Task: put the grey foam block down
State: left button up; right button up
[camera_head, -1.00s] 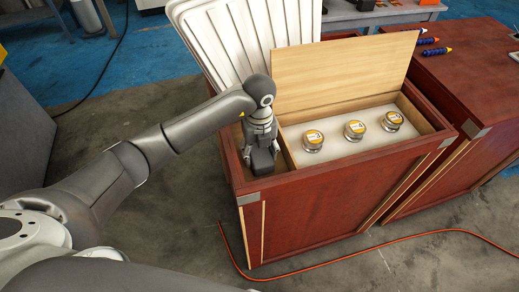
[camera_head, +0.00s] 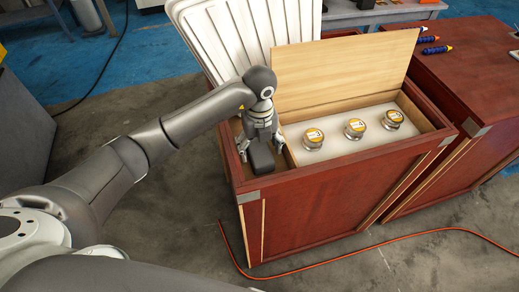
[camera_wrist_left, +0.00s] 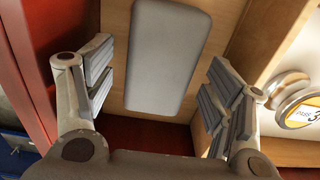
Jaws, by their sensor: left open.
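The grey foam block (camera_head: 261,157) sits in the narrow left compartment of the red wooden crate (camera_head: 330,198). In the left wrist view the block (camera_wrist_left: 168,55) shows as a smooth, rounded grey slab against a light wood surface. My left gripper (camera_head: 259,136) is just above the block in the head view. Its fingers (camera_wrist_left: 160,90) are spread wide, with visible gaps between the pads and both sides of the block. The block's underside is hidden. My right gripper is not in view.
A white foam bed (camera_head: 340,147) with three round, yellow-labelled cans (camera_head: 354,129) fills the compartment to the right. A wooden panel (camera_head: 345,72) stands upright behind it. A second red cabinet (camera_head: 465,85) adjoins on the right. An orange cable (camera_head: 350,252) crosses the floor.

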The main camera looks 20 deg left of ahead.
aim_at(260, 150)
pick_arm(q)
notch_tip(260, 150, up, 11)
jog(key=shift+f+b, duration=0.2)
jog(key=shift+b, duration=0.15)
